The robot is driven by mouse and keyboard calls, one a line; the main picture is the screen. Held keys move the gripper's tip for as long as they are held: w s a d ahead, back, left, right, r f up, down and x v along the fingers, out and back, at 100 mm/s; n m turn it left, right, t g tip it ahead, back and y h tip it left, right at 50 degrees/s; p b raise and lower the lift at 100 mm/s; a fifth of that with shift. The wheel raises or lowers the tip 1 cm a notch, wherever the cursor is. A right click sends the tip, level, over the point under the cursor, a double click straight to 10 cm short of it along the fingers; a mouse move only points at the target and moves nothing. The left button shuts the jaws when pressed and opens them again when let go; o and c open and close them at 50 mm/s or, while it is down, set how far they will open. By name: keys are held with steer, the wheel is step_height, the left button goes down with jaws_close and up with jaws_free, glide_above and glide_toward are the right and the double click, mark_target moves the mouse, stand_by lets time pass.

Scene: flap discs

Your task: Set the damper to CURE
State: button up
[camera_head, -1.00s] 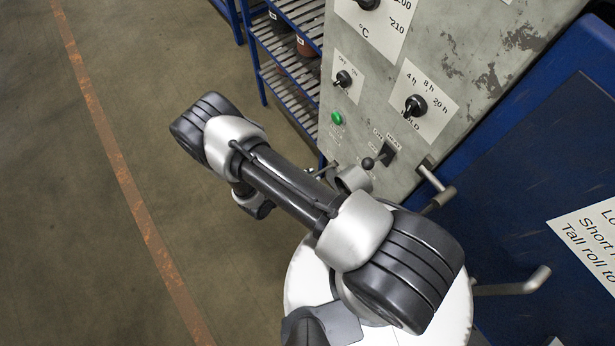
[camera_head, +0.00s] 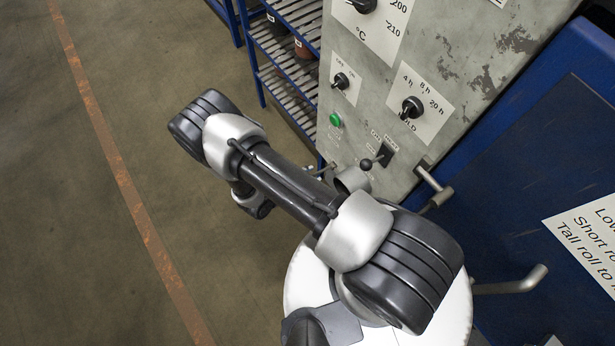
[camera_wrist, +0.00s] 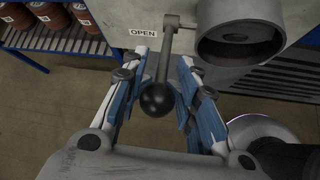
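The damper lever, a grey metal rod with a black ball knob (camera_wrist: 157,99), shows in the wrist view. Its pivot is at the top, beside a white label (camera_wrist: 145,33) reading OPEN. My gripper (camera_wrist: 162,68) is open, with one blue-padded finger on each side of the rod and knob. Gaps show between the fingers and the lever, so it is not gripped. No CURE mark is readable in the wrist view. In the head view my arm hides my gripper and much of the lever area beside the grey round pipe (camera_head: 351,180).
The pipe's open end (camera_wrist: 238,42) is close to the right finger. The grey control panel (camera_head: 455,30) carries several knobs, a green button (camera_head: 336,120) and a dark switch (camera_head: 386,153). A blue shelf rack (camera_head: 262,70) stands behind. Open floor lies left.

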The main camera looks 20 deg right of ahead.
steer(key=shift+o, duration=1.1)
steer(key=v, duration=1.2)
